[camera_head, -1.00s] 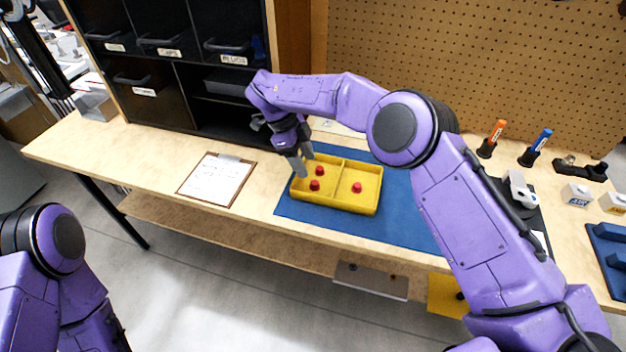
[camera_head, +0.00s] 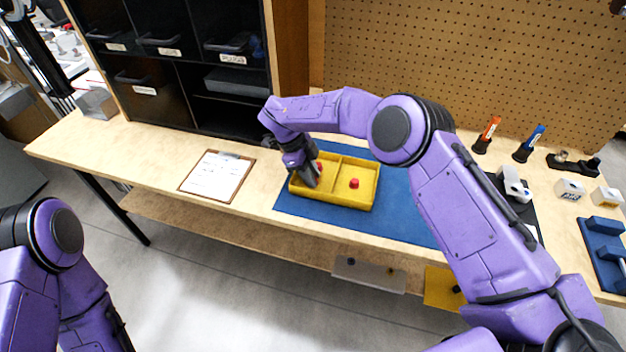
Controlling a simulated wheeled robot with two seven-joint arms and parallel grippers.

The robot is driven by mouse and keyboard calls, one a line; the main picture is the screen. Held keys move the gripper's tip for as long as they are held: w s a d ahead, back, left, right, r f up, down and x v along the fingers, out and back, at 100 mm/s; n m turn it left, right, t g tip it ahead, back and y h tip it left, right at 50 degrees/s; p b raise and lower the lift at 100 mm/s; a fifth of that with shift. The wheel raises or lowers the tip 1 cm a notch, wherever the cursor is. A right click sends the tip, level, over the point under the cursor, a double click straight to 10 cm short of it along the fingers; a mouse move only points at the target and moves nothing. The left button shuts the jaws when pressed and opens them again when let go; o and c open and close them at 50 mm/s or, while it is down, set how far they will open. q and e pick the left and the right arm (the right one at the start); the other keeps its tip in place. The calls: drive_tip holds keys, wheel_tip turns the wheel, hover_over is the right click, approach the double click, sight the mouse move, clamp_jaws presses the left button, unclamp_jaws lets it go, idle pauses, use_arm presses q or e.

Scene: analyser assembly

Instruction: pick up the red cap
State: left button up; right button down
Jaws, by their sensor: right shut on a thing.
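A yellow two-compartment tray (camera_head: 347,204) sits on a blue mat (camera_head: 400,214) on the bench. One red cap (camera_head: 354,184) stands in its right compartment. Another red cap (camera_head: 319,166) shows at the back of the left compartment, beside my right gripper. My right gripper (camera_head: 314,182) points down into the left compartment and is shut on the front red cap there, which its fingers hide. My left arm is at the lower left; its gripper is out of view.
A clipboard (camera_head: 217,176) lies left of the mat. Black shelving (camera_head: 180,75) stands behind. An orange-topped tool (camera_head: 489,132) and a blue-topped tool (camera_head: 532,140) stand at the back right, near white blocks (camera_head: 570,188). The mat right of the tray is clear.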

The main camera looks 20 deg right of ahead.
sight(317, 179)
drive_tip(key=shift+r, duration=0.25)
wheel_tip(317, 179, up, 3)
drive_tip(key=shift+f+b, duration=0.2)
drive_tip(key=shift+b, duration=0.45)
drive_tip(key=s+a+r+b, duration=0.2)
drive_tip(key=s+a+r, duration=0.7)
drive_tip(key=a+r, duration=0.1)
drive_tip(key=shift+a, duration=0.45)
